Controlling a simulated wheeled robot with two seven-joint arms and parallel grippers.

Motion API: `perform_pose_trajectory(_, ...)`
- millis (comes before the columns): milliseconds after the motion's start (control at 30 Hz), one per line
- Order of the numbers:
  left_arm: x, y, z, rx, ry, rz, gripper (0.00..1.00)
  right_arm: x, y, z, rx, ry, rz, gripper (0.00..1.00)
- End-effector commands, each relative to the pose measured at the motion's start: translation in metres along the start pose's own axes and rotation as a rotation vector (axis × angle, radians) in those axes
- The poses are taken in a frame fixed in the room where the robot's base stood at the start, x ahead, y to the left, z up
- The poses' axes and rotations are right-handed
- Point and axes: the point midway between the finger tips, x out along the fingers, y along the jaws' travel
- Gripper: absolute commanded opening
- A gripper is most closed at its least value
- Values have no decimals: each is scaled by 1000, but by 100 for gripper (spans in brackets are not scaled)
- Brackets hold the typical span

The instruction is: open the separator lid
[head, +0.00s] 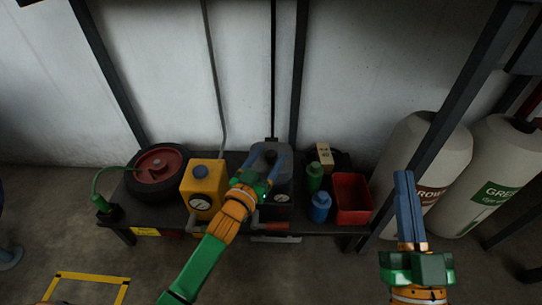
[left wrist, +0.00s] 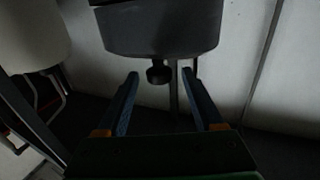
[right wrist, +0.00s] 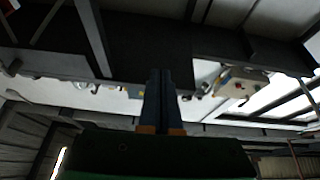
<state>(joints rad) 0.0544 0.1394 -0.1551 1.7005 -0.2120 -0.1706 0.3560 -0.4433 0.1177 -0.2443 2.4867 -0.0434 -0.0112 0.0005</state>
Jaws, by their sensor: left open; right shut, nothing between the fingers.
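A dark grey vessel with a round gauge, which looks like the separator (head: 277,197), stands on the low bench. Its rounded dark top, which looks like the lid (head: 268,150), is partly hidden by my left gripper (head: 263,168). That gripper is open, with its fingers on either side of the top. In the left wrist view a dark rounded body (left wrist: 165,30) with a small black knob (left wrist: 158,73) shows between and beyond the open fingers (left wrist: 160,90). I cannot tell whether they touch it. My right gripper (head: 404,175) is shut and empty, raised at the right.
A yellow gauge unit (head: 203,190) stands left of the separator, beside a wheel (head: 160,172). Green (head: 314,178) and blue (head: 320,207) bottles and a red bin (head: 351,199) are to the right. Dark posts and large pale cylinders (head: 420,160) bound the right side.

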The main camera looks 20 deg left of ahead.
Motion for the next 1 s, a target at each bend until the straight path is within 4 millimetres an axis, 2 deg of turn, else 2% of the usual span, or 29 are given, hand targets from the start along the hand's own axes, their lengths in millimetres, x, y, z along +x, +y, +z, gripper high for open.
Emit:
perform_pose_trajectory(133, 10, 0, 1, 1, 0, 0, 68, -3, -3, -27, 0, 149, -8, 0)
perform_pose_trajectory(300, 15, 0, 0, 1, -1, 0, 68, -6, -5, -45, 1, 246, -13, 0)
perform_pose_trajectory(600, 16, 0, 0, 1, -1, 0, 68, -7, -6, -50, 1, 267, -14, 0)
perform_pose_trajectory(667, 16, 0, 0, 1, -1, 0, 55, -7, -6, -50, 1, 266, -14, 0)
perform_pose_trajectory(867, 16, 0, 0, 1, -1, 0, 1, -7, -5, -49, 1, 265, -14, 0)
perform_pose_trajectory(1000, 16, 0, 0, 1, -1, 0, 0, -7, -5, -49, 1, 265, -14, 0)
